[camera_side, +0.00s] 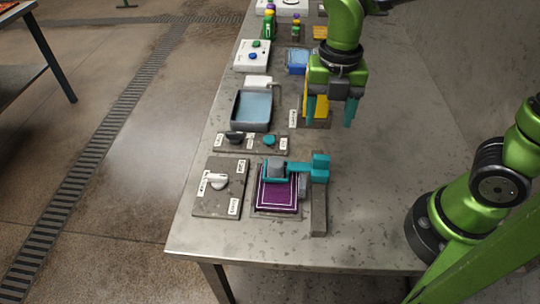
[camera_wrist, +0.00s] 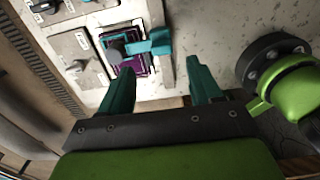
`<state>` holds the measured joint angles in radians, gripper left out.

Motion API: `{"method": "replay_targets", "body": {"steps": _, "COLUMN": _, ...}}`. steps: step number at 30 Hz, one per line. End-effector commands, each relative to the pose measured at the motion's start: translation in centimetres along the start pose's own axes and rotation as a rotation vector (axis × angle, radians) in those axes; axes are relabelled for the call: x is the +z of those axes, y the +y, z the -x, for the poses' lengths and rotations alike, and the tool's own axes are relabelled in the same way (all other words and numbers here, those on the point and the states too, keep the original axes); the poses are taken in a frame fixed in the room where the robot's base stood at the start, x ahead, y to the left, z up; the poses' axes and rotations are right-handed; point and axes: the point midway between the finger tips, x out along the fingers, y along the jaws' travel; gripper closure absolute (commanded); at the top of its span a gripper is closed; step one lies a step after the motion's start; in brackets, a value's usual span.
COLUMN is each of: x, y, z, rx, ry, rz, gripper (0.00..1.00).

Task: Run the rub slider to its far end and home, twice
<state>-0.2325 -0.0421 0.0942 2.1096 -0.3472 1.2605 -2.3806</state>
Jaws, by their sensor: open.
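The rub slider (camera_side: 319,167) is a teal carriage on a grey rail at the right of a purple rug (camera_side: 277,196). Its teal arm reaches left over the rug to a grey scrubbing head (camera_side: 277,170). The carriage sits near the far end of the rail in the side view. It also shows in the wrist view as a teal block (camera_wrist: 160,42), beyond the fingertips. My gripper (camera_side: 330,112) is open, with teal fingers pointing down. It is empty and stands above the table, behind the slider and apart from it. The wrist view shows both fingers (camera_wrist: 160,75) spread.
A plate with a white knob (camera_side: 217,182) lies left of the rug. A panel with a dark knob and a teal knob (camera_side: 269,140) lies behind it. A blue basin (camera_side: 251,108) and a yellow block on a stand are farther back.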

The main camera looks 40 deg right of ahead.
Motion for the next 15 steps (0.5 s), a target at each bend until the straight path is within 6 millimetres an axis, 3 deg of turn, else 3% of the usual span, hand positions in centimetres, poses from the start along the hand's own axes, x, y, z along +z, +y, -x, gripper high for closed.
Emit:
{"method": "replay_targets", "body": {"steps": 6, "x": 0.1, "y": 0.1, "z": 4.2, "rx": 0.003, "ry": -0.002, "rz": -0.002, "gripper": 0.36}}
{"method": "replay_targets", "body": {"steps": 15, "x": 0.1, "y": 0.0, "z": 6.0, "rx": 0.0, "ry": 0.0, "rz": -0.001, "gripper": 0.36}}
